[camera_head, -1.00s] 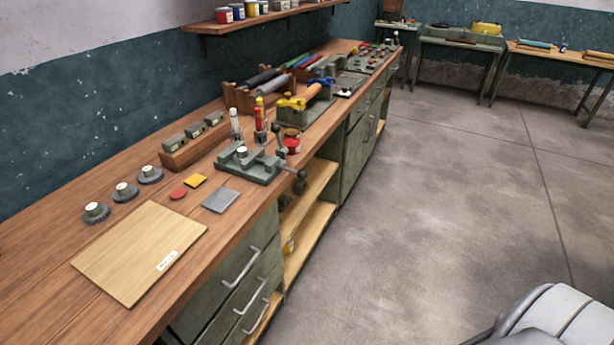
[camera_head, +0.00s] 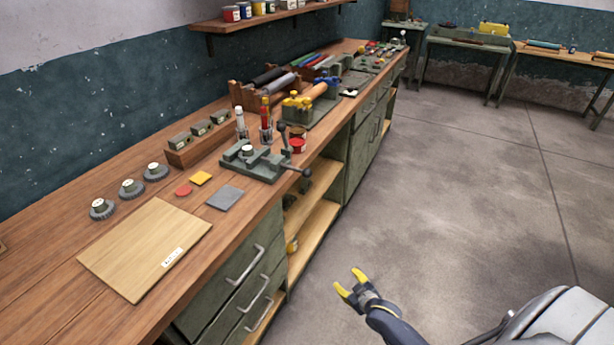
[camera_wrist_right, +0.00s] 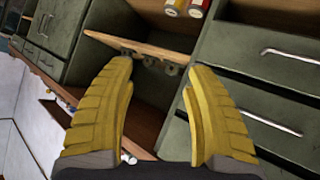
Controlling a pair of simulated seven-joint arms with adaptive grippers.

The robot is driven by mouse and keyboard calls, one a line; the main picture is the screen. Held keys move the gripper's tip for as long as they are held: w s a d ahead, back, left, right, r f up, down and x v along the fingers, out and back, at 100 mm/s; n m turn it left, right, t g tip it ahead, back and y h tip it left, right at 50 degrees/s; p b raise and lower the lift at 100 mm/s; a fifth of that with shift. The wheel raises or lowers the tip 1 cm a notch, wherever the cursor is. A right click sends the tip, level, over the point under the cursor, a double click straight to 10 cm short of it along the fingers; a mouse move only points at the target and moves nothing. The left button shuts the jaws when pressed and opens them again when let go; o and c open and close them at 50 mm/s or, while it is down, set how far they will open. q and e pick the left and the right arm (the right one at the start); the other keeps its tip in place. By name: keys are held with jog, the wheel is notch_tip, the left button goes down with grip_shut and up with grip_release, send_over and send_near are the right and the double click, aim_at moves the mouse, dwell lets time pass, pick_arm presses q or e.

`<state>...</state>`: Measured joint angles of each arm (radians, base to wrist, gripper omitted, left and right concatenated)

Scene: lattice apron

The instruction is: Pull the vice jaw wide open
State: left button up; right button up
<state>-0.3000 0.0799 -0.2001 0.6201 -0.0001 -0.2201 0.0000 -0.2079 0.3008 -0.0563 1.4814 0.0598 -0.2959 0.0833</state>
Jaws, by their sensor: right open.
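A grey-green vice (camera_head: 257,164) stands near the front edge of the wooden workbench in the head view. A round piece with a pale top (camera_head: 247,151) sits at its jaws. Its dark handle with a ball end (camera_head: 306,173) sticks out over the bench edge. I cannot tell how wide the jaw gap is. My right gripper (camera_head: 350,280), with yellow fingers, is open and empty in front of the bench, below and right of the vice and apart from it. In the right wrist view its two fingers (camera_wrist_right: 158,85) are spread, facing shelves and drawers. My left gripper is not in view.
A wooden board (camera_head: 140,245), a grey plate (camera_head: 225,197) and knobbed gears (camera_head: 131,188) lie left of the vice. A red tin (camera_head: 297,145) and upright tubes (camera_head: 265,120) stand close behind it. Drawer handles (camera_head: 245,267) protrude from the bench front. The floor is clear.

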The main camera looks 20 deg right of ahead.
jog(key=w+a+r+t, duration=0.1)
jog(key=w+r+t, duration=0.15)
jog(key=r, duration=0.75)
jog(key=w+r+t, duration=0.2)
jog(key=w+r, duration=0.2)
jog(key=r, duration=0.6)
jog(key=t+y, duration=0.2)
send_near(310, 176)
jog(key=w, duration=0.8)
jog(key=w+a, duration=0.1)
jog(key=w, duration=0.3)
jog(key=shift+c, duration=0.5)
grip_shut()
